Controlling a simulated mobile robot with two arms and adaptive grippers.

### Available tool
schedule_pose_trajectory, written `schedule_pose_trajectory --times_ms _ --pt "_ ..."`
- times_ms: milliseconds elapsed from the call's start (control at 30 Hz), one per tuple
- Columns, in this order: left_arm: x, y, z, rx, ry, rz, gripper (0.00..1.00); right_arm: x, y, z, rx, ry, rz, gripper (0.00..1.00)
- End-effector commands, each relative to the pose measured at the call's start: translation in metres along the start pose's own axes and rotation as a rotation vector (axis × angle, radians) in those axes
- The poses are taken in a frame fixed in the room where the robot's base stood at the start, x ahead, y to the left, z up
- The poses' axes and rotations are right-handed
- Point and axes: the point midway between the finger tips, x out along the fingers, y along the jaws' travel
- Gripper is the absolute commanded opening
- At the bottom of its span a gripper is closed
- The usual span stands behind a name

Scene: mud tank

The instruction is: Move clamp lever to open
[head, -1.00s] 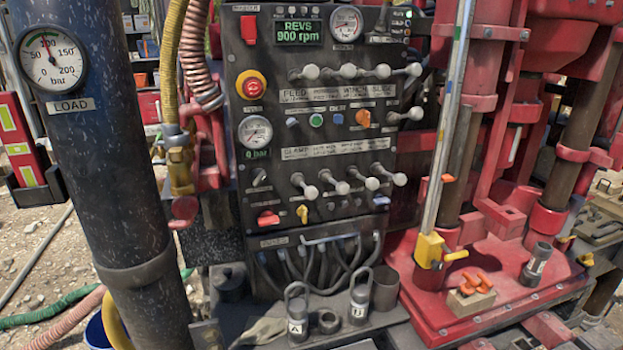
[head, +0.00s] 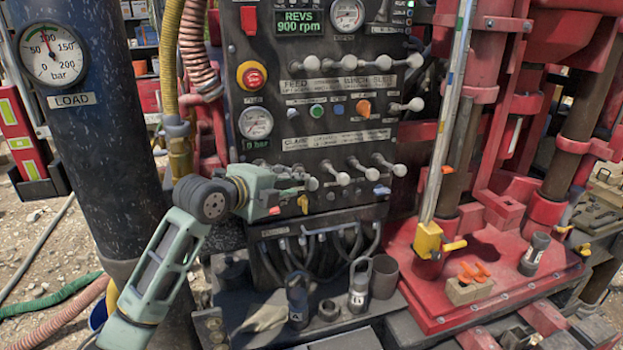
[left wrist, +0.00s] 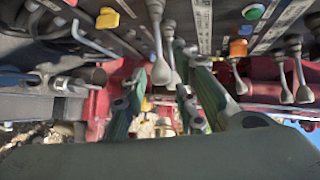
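The clamp lever is the leftmost grey ball-ended lever (head: 312,184) in the lower row of the control panel, under the CLAMP label (head: 300,142). My left gripper (head: 296,182) has come in from the left, with its fingertips at this lever and partly hiding it. In the left wrist view the green fingers (left wrist: 167,68) are apart, and a grey lever with a rounded knob (left wrist: 161,72) shows between their tips. I cannot tell whether a finger touches it. My right gripper is not in view.
Neighbouring levers (head: 343,178) stand close to the right. A yellow knob (head: 303,204) sits just below my gripper. The round gauge (head: 256,123) is above. A dark column (head: 95,150) stands left, and hoses (head: 330,240) hang below the panel.

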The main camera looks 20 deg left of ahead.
Motion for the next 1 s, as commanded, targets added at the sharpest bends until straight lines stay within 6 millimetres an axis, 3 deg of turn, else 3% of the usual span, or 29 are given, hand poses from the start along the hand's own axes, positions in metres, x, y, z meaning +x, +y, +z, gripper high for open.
schedule_pose_trajectory --times_ms 300,500,1000 --pt "0.060 -0.003 -0.001 -0.006 0.001 0.002 0.27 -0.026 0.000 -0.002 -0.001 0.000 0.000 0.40" --pt "0.085 -0.001 -0.001 -0.004 0.001 0.001 0.27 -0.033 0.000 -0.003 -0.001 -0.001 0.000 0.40" --pt "0.097 0.001 -0.001 -0.001 0.000 0.002 0.26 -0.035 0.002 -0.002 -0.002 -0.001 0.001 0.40"
